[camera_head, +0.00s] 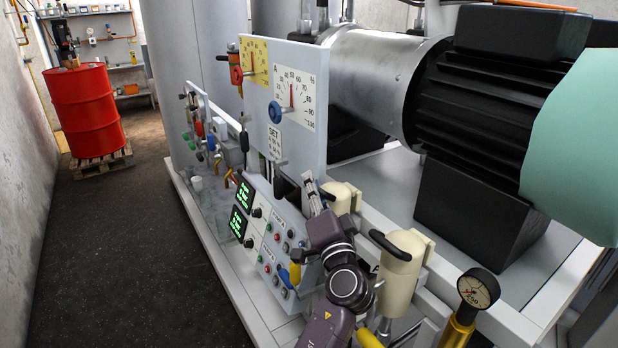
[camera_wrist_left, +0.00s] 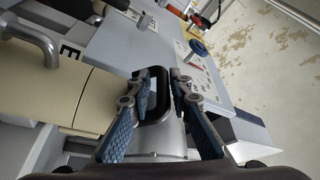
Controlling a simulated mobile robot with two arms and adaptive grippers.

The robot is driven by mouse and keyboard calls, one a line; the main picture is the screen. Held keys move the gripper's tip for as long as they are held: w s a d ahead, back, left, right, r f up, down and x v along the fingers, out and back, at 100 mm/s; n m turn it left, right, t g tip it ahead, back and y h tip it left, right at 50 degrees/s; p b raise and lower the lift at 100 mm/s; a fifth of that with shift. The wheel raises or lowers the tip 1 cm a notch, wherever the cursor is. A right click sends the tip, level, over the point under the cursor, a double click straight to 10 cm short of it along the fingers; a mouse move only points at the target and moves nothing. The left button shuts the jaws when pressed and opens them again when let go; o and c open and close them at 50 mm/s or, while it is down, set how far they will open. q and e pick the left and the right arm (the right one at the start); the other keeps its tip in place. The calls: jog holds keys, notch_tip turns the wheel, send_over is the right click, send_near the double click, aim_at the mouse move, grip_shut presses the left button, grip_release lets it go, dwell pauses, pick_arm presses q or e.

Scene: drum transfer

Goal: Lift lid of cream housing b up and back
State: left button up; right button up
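Two cream housings stand along the front of the machine. The nearer housing (camera_head: 402,262) has a black curved handle (camera_head: 390,245) on its lid, and the lid looks closed. The farther housing (camera_head: 345,198) is partly hidden by my left arm. My left gripper (camera_head: 311,190) is just left of this farther housing. In the left wrist view, a cream housing (camera_wrist_left: 60,92) lies to the left, and a black loop handle (camera_wrist_left: 165,97) sits between the fingers of my left gripper (camera_wrist_left: 160,76). Whether the fingers press on it is unclear. My right gripper is out of view.
A panel (camera_head: 283,248) with green displays and buttons is close left of my arm. A gauge board (camera_head: 312,143) rises behind the gripper. A dial gauge (camera_head: 478,290) stands at front right, a black motor (camera_head: 485,95) behind. The floor (camera_head: 130,250) at left is clear.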

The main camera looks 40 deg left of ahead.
pick_arm(q)
jog(key=shift+s+d+r, duration=0.2)
jog(key=shift+s+d, duration=0.05)
jog(key=shift+d, duration=0.1)
jog(key=shift+c, duration=0.8)
grip_shut()
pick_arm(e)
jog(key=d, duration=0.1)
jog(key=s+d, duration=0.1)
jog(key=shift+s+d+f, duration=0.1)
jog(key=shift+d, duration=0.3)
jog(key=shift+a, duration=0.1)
